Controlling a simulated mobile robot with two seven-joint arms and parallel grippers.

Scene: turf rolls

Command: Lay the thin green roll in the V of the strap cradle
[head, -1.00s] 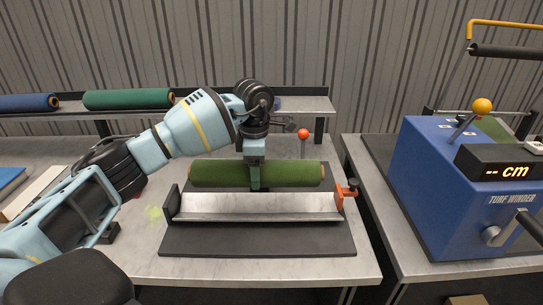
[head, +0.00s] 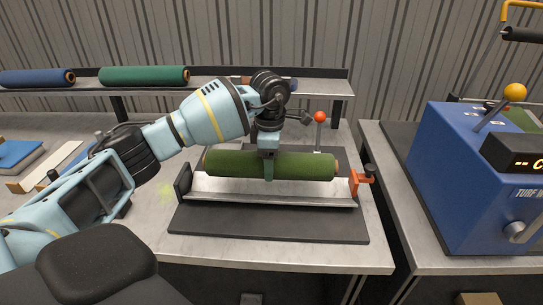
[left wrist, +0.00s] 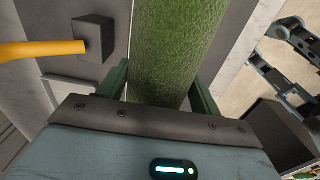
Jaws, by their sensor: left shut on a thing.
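The thin green roll (head: 315,166) lies level, left to right, in the grip of my left gripper (head: 268,172), which is shut around its middle. The strap cradle is a pale metal trough (head: 235,188) on a black base plate (head: 270,226), directly below the roll in the head view. The roll overlaps the trough's back wall in the picture and lies between the cradle's two ends. I cannot tell whether it touches the trough. In the left wrist view the roll (left wrist: 175,45) runs between the green fingers. My right gripper is not in view.
An orange clamp (head: 361,181) stands at the cradle's right end, with a red-knobbed post (head: 319,125) behind. A blue winder (head: 460,170) stands on the right bench. A dark green roll (head: 145,76) and a blue roll (head: 35,77) lie on the back shelf.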

